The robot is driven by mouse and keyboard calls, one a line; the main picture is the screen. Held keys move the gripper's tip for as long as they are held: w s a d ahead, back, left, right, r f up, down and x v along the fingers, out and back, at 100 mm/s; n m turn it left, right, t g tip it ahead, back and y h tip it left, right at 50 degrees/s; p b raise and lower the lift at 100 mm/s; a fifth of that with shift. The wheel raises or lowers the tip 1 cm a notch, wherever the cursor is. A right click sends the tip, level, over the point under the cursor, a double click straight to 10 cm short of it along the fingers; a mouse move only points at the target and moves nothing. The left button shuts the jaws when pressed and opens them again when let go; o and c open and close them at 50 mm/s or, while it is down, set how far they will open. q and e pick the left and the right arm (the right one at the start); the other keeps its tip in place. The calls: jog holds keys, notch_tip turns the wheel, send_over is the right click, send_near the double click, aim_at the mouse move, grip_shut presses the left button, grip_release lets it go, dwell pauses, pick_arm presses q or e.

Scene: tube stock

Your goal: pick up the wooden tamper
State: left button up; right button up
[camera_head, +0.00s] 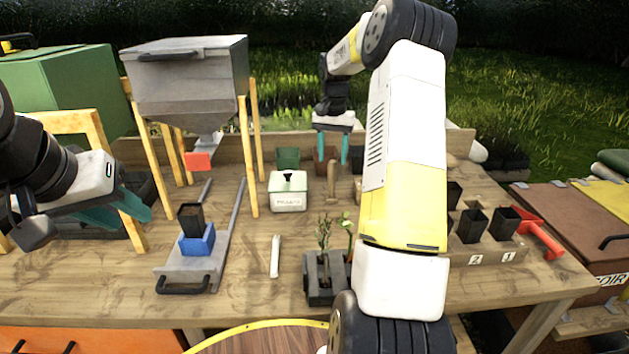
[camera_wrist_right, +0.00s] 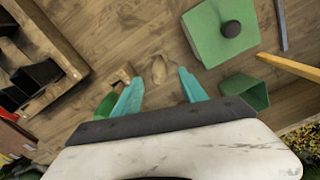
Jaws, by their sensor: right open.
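The wooden tamper (camera_head: 331,186) stands on the workbench in the head view, near the back middle. It also shows in the right wrist view (camera_wrist_right: 158,69), seen from above and ahead of the fingertips. My right gripper (camera_head: 333,160) is open, its teal fingers pointing down above the tamper. In the right wrist view the gripper (camera_wrist_right: 158,77) has the tamper in line with the gap between its fingers, with nothing held. My left gripper (camera_head: 146,212) is at the far left by the hopper's wooden leg, its fingers apart and empty.
A green lidded box (camera_head: 288,190) stands just left of the tamper. Green (camera_head: 288,158) and brown pots stand behind it. A black tray with seedlings (camera_head: 321,278) is in front. A rack of black pots (camera_head: 470,227) and a red scoop (camera_head: 538,232) are at right.

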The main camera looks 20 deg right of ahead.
aim_at(333, 161)
notch_tip(333, 161, down, 5)
jog(key=shift+d+f, duration=0.1)
grip_shut()
dwell(0.3)
